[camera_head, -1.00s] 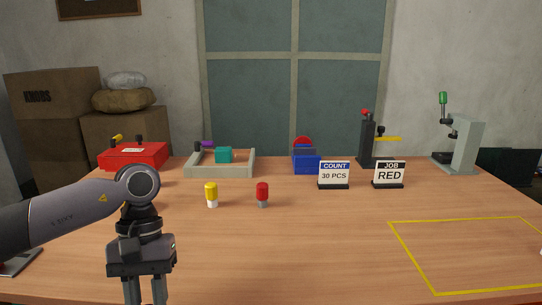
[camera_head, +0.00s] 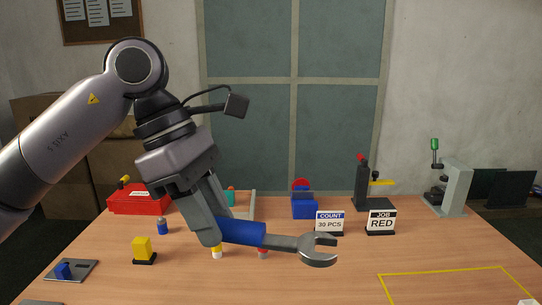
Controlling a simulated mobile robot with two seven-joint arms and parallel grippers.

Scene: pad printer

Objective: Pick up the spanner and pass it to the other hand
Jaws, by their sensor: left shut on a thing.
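The spanner (camera_head: 290,242) has a blue grip and a grey metal open-ended head that points right. My left gripper (camera_head: 217,238) is shut on its blue handle and holds it above the table, roughly level, in front of the small knobs. The handle's left end is mostly hidden by the gripper's fingers. My right gripper is not in view.
Yellow- and red-topped knobs are partly hidden behind the spanner. A yellow block (camera_head: 142,248) and a blue piece on a grey plate (camera_head: 84,270) stand at left. COUNT (camera_head: 329,222) and JOB (camera_head: 380,221) signs stand behind. The yellow-outlined area (camera_head: 450,288) at right looks clear.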

